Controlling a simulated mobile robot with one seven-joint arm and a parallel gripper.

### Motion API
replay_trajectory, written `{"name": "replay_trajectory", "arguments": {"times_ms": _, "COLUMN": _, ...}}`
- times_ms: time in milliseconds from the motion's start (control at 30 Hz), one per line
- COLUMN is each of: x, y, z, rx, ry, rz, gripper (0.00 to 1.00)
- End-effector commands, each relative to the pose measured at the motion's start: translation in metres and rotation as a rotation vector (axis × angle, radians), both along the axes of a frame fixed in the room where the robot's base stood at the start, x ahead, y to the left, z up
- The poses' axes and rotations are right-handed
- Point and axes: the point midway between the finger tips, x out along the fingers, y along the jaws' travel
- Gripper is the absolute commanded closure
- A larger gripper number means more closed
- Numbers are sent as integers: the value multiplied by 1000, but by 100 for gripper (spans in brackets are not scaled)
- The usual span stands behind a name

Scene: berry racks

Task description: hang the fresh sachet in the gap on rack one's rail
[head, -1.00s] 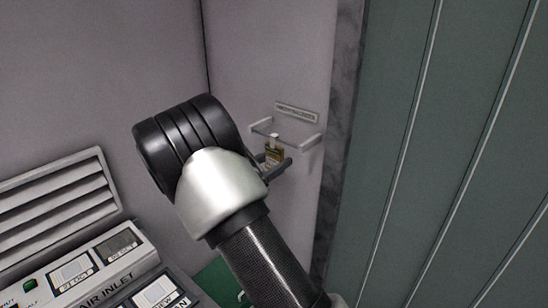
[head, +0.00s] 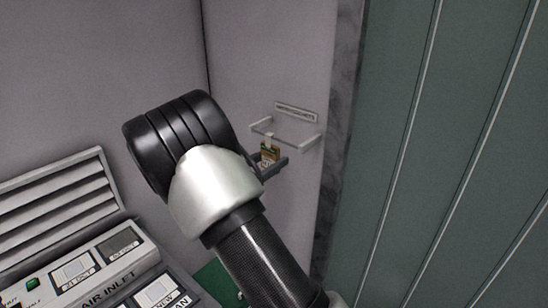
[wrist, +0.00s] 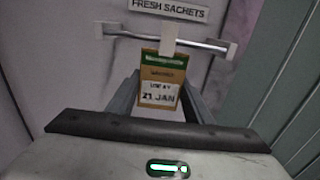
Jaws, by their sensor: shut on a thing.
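The fresh sachet (wrist: 161,72), brown with a green band, a pale tab on top and a "21 JAN" label, sits upright between the fingers of my gripper (wrist: 158,98). The gripper is shut on it. In the head view the sachet (head: 269,151) shows small beside my dark gripper fingers (head: 272,165), close to a wall rail. In the wrist view its tab overlaps the metal rail (wrist: 201,43); I cannot tell whether the tab is still on the rail. Rack one is not recognisable in either view.
A "FRESH SACHETS" sign (wrist: 168,9) is on the wall above the rail, which stands out on two brackets. A green panelled surface (head: 450,150) is at right. A console with buttons (head: 95,270) and a louvred vent (head: 60,205) are at lower left.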

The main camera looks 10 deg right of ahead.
Motion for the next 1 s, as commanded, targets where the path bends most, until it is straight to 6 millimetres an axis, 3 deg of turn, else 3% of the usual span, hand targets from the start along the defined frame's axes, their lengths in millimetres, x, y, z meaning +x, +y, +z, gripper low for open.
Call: {"name": "replay_trajectory", "arguments": {"times_ms": 1000, "x": -36, "y": 50, "z": 0, "rx": 1, "ry": -1, "rz": 1, "gripper": 66}}
